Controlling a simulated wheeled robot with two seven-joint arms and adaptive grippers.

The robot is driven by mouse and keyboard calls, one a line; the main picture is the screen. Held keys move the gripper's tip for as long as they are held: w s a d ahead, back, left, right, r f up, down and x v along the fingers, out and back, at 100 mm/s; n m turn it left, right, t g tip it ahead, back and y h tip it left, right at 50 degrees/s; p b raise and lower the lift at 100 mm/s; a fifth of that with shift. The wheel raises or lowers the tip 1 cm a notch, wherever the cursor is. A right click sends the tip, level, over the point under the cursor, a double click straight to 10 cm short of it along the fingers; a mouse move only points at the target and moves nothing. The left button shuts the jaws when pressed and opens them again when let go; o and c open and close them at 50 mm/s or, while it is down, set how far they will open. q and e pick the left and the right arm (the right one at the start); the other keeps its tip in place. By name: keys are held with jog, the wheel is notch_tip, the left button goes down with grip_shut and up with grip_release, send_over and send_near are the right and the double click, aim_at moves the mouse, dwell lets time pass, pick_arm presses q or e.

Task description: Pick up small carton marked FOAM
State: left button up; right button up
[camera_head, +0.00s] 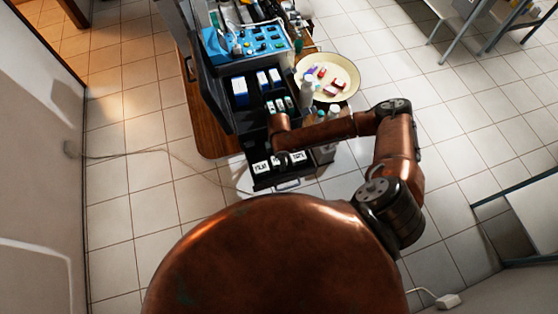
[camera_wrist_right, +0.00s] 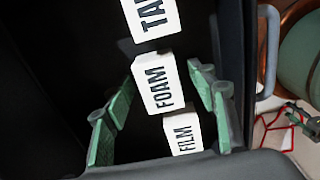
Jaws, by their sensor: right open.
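The small white carton marked FOAM (camera_wrist_right: 157,84) stands in a dark drawer, the middle one of a row, in the right wrist view. A carton marked FILM (camera_wrist_right: 184,134) is below it, and one whose visible letters read TA (camera_wrist_right: 151,18) is above it. My right gripper (camera_wrist_right: 162,98) is open, its green-padded fingers on either side of the FOAM carton, with gaps visible. In the head view my right gripper (camera_head: 281,155) is over the open drawer (camera_head: 287,184) and partly hides the row. My left gripper is not in view.
Upper drawers hold blue-and-white boxes (camera_head: 240,88) and small items. A blue panel (camera_head: 245,42) sits above them. A round cream tray (camera_head: 345,70) with small boxes, and white bottles (camera_head: 307,82), are right of the cabinet. Dark drawer walls surround the cartons closely.

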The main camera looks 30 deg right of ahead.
jog(key=shift+c, duration=0.2)
jog(key=c, duration=1)
jog(key=shift+r, duration=0.1)
jog(key=shift+c, duration=0.2)
